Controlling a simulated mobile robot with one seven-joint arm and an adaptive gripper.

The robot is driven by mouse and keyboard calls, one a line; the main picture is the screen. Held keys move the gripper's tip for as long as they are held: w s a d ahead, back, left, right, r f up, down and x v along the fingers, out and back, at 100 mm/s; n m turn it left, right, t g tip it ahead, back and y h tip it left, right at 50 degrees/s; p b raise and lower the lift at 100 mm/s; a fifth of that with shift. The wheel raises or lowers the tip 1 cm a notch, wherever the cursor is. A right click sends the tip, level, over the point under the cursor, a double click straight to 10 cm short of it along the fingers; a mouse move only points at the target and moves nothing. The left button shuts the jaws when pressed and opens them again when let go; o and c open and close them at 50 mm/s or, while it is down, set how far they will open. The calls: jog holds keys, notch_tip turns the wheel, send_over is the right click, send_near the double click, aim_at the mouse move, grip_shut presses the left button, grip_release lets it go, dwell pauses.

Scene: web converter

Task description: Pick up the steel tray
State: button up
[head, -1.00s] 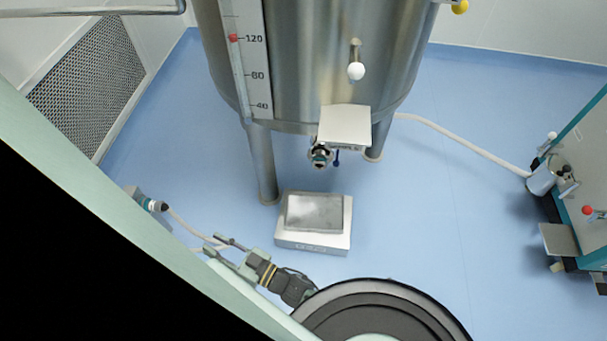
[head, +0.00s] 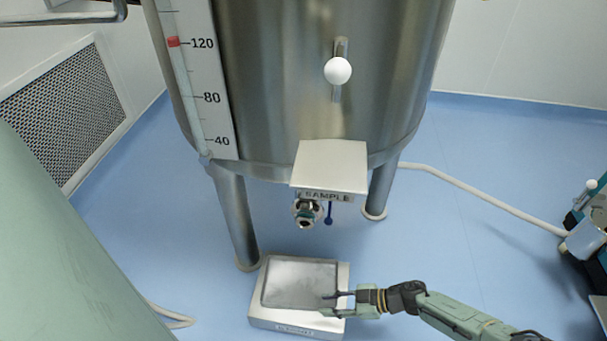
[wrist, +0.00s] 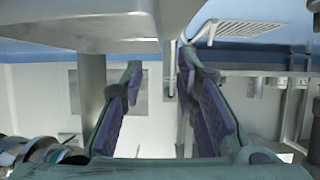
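The steel tray (head: 298,282) is a shallow grey rectangular piece lying flat on a low white stand (head: 292,322) on the floor. It sits below the tank's front. My gripper (head: 323,304) reaches in from the right, at the tray's near right corner, with its two fingers apart. In the wrist view my gripper (wrist: 160,62) is also open, with nothing visible clamped between the purple-padded fingers. A pale slab fills the top of that view close to the fingertips; I cannot tell whether it is the tray or the stand, or whether the fingers touch it.
The steel tank (head: 280,100) stands over the tray on legs, one (head: 236,215) close behind it on the left. A sample box (head: 329,165) with a valve (head: 305,213) overhangs above. A teal machine (head: 592,235) is at right.

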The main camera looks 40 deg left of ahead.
aim_at(301, 307)
jog(key=x, duration=0.4)
jog(key=shift+s+a, duration=0.1)
jog(key=shift+s, duration=0.05)
jog(key=b+x, duration=0.1)
jog(key=x, duration=0.4)
jog(key=shift+a+f, duration=0.15)
jog(key=shift+a, duration=0.05)
jog(key=shift+c, duration=0.5)
grip_shut()
